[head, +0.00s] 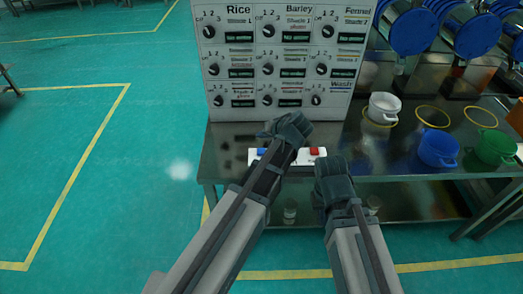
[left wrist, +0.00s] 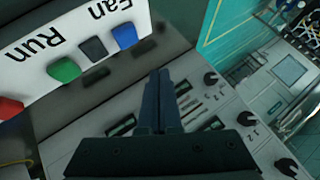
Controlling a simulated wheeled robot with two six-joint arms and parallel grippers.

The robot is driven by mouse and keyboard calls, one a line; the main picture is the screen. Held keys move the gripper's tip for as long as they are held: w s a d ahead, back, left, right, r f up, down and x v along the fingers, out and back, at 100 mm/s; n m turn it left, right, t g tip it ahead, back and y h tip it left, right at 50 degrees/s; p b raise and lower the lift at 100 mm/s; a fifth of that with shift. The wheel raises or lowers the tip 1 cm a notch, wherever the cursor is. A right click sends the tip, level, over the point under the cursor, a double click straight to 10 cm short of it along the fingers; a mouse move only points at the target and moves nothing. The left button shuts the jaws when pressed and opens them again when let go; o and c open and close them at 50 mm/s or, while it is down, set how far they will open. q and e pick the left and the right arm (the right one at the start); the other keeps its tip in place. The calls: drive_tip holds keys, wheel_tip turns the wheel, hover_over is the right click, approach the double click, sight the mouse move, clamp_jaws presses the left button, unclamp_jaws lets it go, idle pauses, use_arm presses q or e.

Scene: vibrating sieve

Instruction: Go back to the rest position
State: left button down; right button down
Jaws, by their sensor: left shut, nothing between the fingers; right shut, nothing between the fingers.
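My left gripper (head: 296,122) is shut and empty. It is above the metal table, in front of the control panel and over the white button box. In the left wrist view its two fingers (left wrist: 159,85) are together with nothing between them. My right gripper (head: 329,164) is shut and empty near the table's front edge, to the right of the left gripper and lower in the picture. Both arms reach forward from the bottom of the head view.
The white button box (head: 252,157) has blue and red buttons; green and black ones show in the wrist view. Behind it stands the dial panel (head: 283,50). White (head: 384,106), blue (head: 437,148) and green (head: 495,147) cups stand right. Floor at left is clear.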

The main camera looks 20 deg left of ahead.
use_arm(q)
drive_tip(key=s+d+f+m+g+h+p, duration=0.1)
drive_tip(key=s+d+g+h, duration=0.1)
drive_tip(key=s+d, duration=0.2)
drive_tip(key=s+d+f+m+g+h+p, duration=0.1)
drive_tip(key=s+d, duration=0.3)
drive_tip(key=s, duration=0.7)
drive_tip(key=s+d+f+m+g+h+p, duration=0.1)
drive_tip(key=s+d+m+g+h, duration=0.1)
drive_tip(key=s, duration=0.6)
drive_tip(key=shift+d+f+m+g+h, duration=0.15)
drive_tip(key=shift+d+m+g+h, duration=0.35)
drive_tip(key=shift+d, duration=0.75)
drive_tip(key=shift+s, duration=0.1)
